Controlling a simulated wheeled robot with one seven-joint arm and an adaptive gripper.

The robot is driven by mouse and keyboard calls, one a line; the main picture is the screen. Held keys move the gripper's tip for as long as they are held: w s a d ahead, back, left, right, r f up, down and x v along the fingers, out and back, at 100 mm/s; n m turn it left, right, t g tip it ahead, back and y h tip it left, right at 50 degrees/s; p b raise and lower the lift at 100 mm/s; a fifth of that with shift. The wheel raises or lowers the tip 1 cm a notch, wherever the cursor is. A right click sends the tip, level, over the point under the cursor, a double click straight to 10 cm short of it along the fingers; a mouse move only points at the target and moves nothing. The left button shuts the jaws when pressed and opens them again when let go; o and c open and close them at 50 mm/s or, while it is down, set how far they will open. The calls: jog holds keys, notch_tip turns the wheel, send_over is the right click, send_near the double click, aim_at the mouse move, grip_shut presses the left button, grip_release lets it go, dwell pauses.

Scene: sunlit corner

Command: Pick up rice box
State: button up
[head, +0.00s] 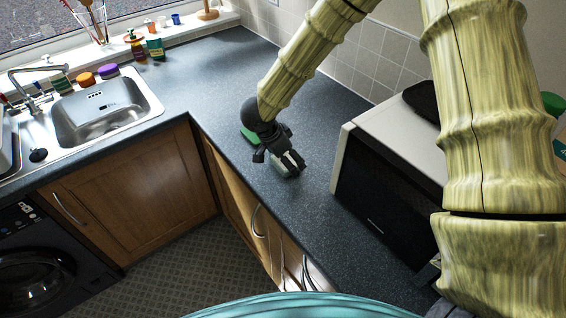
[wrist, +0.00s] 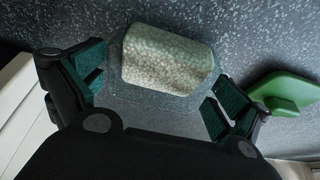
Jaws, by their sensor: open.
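The rice box (wrist: 168,62) is a clear container with pale grains showing inside. It lies on the dark worktop, in the upper middle of the wrist view. In the head view the box (head: 285,172) shows in part beneath my gripper (head: 289,163), which hides the rest. My gripper in the wrist view (wrist: 160,84) is open, one finger to the left of the box and one to its lower right. Its fingers look apart from the box, and nothing is held. I cannot tell the exact height of the fingertips over the worktop.
A green object with a raised part (wrist: 285,92) lies close by the right finger, also seen in the head view (head: 249,136). A microwave (head: 385,190) stands to the right. The sink (head: 98,108) is at left. The worktop (head: 225,75) behind is clear.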

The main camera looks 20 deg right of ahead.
jog(key=shift+w+f, duration=0.2)
jog(key=shift+c, duration=1)
jog(key=shift+a, duration=0.15)
jog(key=c, duration=0.3)
jog(key=shift+s+r, duration=0.2)
jog(key=shift+r, duration=0.1)
jog(key=c, duration=0.6)
jog(key=shift+o, duration=0.2)
jog(key=shift+w+f, duration=0.1)
jog(key=shift+f, duration=0.05)
